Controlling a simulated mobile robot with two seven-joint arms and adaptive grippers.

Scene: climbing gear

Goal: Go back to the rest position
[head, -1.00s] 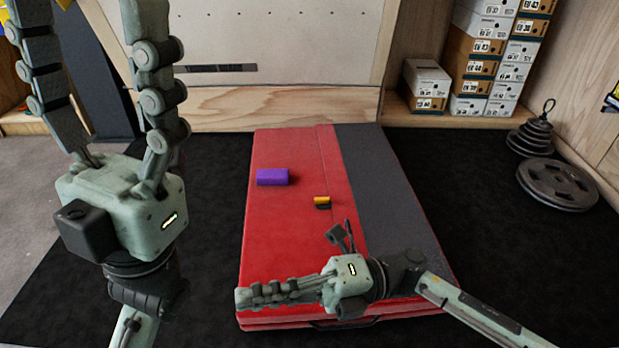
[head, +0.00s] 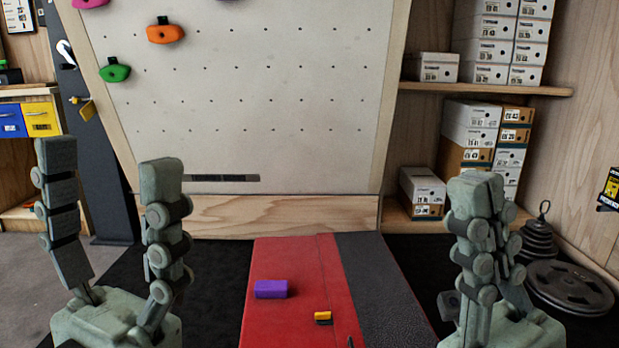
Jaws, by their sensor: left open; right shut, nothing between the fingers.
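My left gripper (head: 108,190) stands upright at the left of the head view, its fingers pointing up and spread wide apart, with nothing between them. My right gripper (head: 485,200) stands upright at the right, its fingers pointing up and together, holding nothing. Both grippers are clear of the mat and of the things on it. The lower parts of both arms are out of view.
A red and grey mat (head: 297,323) lies on the black floor between the grippers. A purple block (head: 270,289) and a small yellow and black item (head: 323,317) lie on it. Behind are a climbing board (head: 260,90), shoe boxes (head: 423,190) and weight plates (head: 568,287).

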